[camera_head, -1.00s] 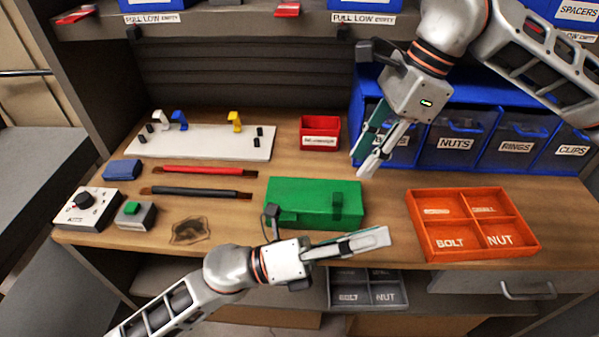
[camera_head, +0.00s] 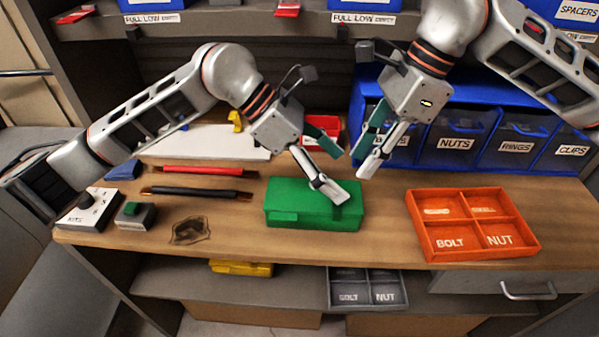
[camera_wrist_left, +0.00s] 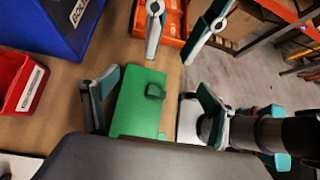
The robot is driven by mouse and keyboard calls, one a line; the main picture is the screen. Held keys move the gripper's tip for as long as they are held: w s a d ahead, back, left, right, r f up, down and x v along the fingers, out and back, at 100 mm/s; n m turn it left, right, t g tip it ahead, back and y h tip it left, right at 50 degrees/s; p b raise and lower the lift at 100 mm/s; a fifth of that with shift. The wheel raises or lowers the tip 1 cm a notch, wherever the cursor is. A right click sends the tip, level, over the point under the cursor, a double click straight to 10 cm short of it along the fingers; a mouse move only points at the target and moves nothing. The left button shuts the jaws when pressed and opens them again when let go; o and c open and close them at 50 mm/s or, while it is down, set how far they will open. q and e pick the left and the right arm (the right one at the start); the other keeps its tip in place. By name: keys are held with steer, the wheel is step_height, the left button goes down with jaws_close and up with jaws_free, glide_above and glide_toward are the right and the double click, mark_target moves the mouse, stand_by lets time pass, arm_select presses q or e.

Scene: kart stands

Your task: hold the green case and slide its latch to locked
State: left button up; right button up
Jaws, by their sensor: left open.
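The green case (camera_head: 290,205) lies on the wooden bench top. My left gripper (camera_head: 338,176) is open above the right part of the case. In the left wrist view the case appears between its spread fingers; I cannot tell whether they touch it. My right gripper (camera_head: 363,164) is open and empty, behind and to the right of the case, close to the left fingers.
An orange divided tray (camera_head: 470,252) lies to the right. A red bin (camera_head: 308,138) and blue parts bins (camera_head: 455,145) stand behind. Red (camera_head: 210,170) and black (camera_head: 200,191) rods lie left of the case. The bench in front of the case is clear.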

mark_target(311, 194)
arm_select(q)
steer(key=a+f+y, duration=0.1)
steer(key=a, duration=0.1)
steer(key=w+a+f+t+y, duration=0.1)
steer(key=a+y, duration=0.1)
steer(key=a+f+y, duration=0.1)
steer(key=a, duration=0.1)
steer(key=shift+w+a+m+y, duration=0.15)
steer(key=shift+m+y, duration=0.25)
steer(key=shift+f, duration=0.2)
steer(key=x, duration=0.7)
steer(key=shift+w+f, duration=0.1)
steer(key=shift+f, duration=0.1)
steer(key=c, duration=1.5)
steer(key=shift+o, duration=0.2)
arm_select(e)
steer(key=shift+d+f, duration=0.1)
steer(key=shift+d, duration=0.05)
jaws_close()
steer(key=d+f+m+y, duration=0.1)
steer(key=d+y, duration=0.4)
steer(key=d, duration=0.6)
steer(key=shift+s+f+m+t, duration=0.4)
steer(key=shift+f, duration=0.15)
